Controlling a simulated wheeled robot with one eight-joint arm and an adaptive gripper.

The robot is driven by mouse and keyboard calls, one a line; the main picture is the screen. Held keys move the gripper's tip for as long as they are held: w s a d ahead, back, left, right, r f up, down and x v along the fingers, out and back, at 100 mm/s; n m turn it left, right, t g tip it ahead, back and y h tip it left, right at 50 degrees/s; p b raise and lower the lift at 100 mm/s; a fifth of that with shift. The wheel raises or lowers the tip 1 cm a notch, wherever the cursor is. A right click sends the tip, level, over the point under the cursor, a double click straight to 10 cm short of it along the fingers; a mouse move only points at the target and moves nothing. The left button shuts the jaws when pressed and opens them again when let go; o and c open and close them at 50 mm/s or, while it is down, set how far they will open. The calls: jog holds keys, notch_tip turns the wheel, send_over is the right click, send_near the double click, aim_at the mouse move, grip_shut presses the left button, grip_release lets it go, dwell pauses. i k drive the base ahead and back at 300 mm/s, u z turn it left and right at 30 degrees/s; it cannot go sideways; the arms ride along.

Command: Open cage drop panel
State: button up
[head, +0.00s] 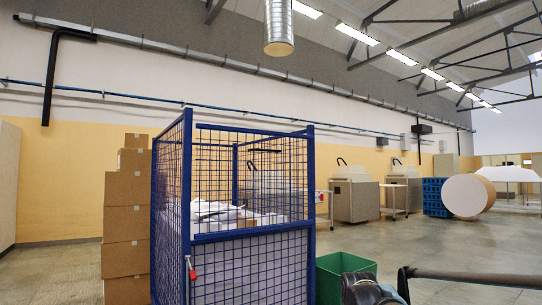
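The blue wire-mesh cage (186,215) stands upright in front of me, left of centre. Its front has an upper mesh panel (252,128) whose top bar is level between the corner posts, so it looks upright and closed. A horizontal blue bar (255,235) divides it from the lower mesh section (250,270). A small red piece (192,272), perhaps a latch or tag, hangs by the left front post. White papers or packets are piled inside the cage. Black and dark parts, probably of my arm, show at the bottom right. I cannot make out any gripper fingers.
Stacked cardboard boxes (126,190) stand close to the cage's left side. A green bin (345,262) stands just right of it, partly hidden by the dark parts. Grey machines (355,198) and a large paper roll (465,196) are farther back. Open concrete floor lies to the right.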

aim_at(200, 126)
jog(key=i, duration=1)
jog(key=u, duration=0.05)
